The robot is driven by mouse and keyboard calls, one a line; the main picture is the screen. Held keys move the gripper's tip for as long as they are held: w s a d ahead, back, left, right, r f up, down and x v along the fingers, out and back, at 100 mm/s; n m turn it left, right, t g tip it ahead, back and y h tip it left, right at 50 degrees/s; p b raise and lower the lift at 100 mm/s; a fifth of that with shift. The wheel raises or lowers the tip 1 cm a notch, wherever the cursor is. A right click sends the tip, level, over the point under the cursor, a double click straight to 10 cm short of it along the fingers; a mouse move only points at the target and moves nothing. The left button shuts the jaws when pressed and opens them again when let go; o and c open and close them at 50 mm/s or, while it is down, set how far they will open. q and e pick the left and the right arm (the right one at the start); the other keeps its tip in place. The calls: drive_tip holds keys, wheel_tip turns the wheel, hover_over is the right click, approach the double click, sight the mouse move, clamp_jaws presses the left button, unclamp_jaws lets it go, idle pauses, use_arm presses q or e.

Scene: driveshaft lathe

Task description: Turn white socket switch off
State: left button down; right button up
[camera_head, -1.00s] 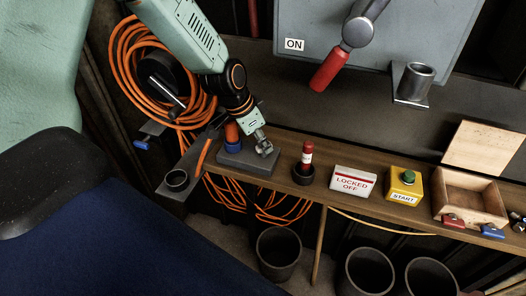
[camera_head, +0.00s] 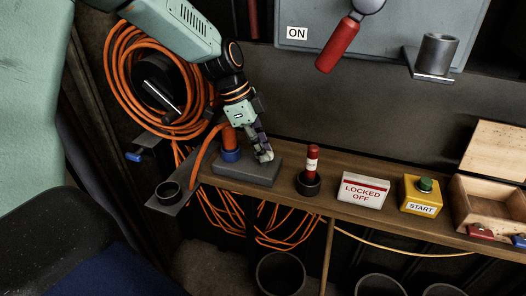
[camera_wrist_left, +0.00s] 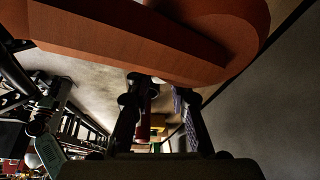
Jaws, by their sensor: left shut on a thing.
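A dark grey socket block (camera_head: 240,174) sits on the wooden shelf. An orange plug with a blue collar (camera_head: 230,154) stands upright in its left part, with an orange cable on it. My left gripper (camera_head: 264,154) points down at the right part of the block, just right of the plug. It is shut on a small pale part there, which looks like the white switch but is mostly hidden by the fingers. In the left wrist view my two fingers (camera_wrist_left: 160,115) show below a large orange shape. My right gripper is not in view.
Right of the block on the shelf (camera_head: 330,190) stand a red-capped bottle in a dark cup (camera_head: 309,170), a LOCKED OFF sign (camera_head: 363,190), a yellow START button box (camera_head: 420,196) and a wooden box (camera_head: 490,205). A red lever (camera_head: 338,46) hangs above. Coiled orange cable (camera_head: 125,75) hangs left.

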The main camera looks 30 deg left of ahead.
use_arm(q)
drive_tip(key=shift+m, duration=0.7)
drive_tip(key=shift+m+g, duration=0.3)
drive_tip(key=c, duration=1.2)
unclamp_jaws()
drive_tip(key=shift+a, duration=0.15)
drive_tip(key=v, duration=1.2)
drive_tip(key=shift+f, duration=0.1)
